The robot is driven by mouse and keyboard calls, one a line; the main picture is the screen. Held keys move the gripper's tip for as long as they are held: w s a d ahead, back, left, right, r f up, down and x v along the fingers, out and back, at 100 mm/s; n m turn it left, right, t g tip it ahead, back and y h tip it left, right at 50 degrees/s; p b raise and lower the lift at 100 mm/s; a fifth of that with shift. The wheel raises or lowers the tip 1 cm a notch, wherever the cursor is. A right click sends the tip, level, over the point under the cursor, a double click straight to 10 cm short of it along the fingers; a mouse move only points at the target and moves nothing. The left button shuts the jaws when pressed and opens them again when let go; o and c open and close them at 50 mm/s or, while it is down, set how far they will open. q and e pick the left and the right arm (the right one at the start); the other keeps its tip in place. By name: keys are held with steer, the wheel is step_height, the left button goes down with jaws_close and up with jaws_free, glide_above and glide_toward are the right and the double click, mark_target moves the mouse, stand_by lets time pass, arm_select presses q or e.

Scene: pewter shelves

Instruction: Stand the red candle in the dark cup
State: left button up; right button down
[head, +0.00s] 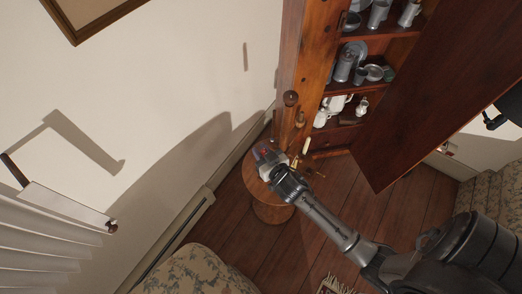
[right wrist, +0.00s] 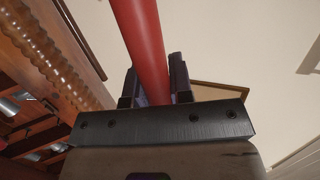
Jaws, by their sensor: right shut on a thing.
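The red candle (right wrist: 138,40) fills the upper middle of the right wrist view. It stands between the two fingers of my right gripper (right wrist: 152,85), which is shut on it. In the head view my right gripper (head: 264,158) is over the small round wooden table, and only a small reddish bit of the candle shows at its tip. I cannot single out the dark cup for sure. A dark grey mug (head: 360,76) stands on the middle cupboard shelf, but I cannot tell if it is that cup. My left gripper is not in view.
The round wooden table (head: 270,208) stands close to the wall and the open cupboard. The cupboard door (head: 430,90) hangs open to the right. A white pot (head: 338,103) and several pewter vessels fill the shelves. A patterned seat (head: 195,272) is at the bottom.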

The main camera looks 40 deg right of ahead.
steer(key=shift+f+b, duration=0.35)
steer(key=shift+f, duration=0.25)
steer(key=shift+f+b, duration=0.35)
steer(key=shift+f, duration=0.25)
stand_by(0.4)
stand_by(0.5)
steer(key=c, duration=0.9)
jaws_free()
steer(key=shift+c, duration=0.2)
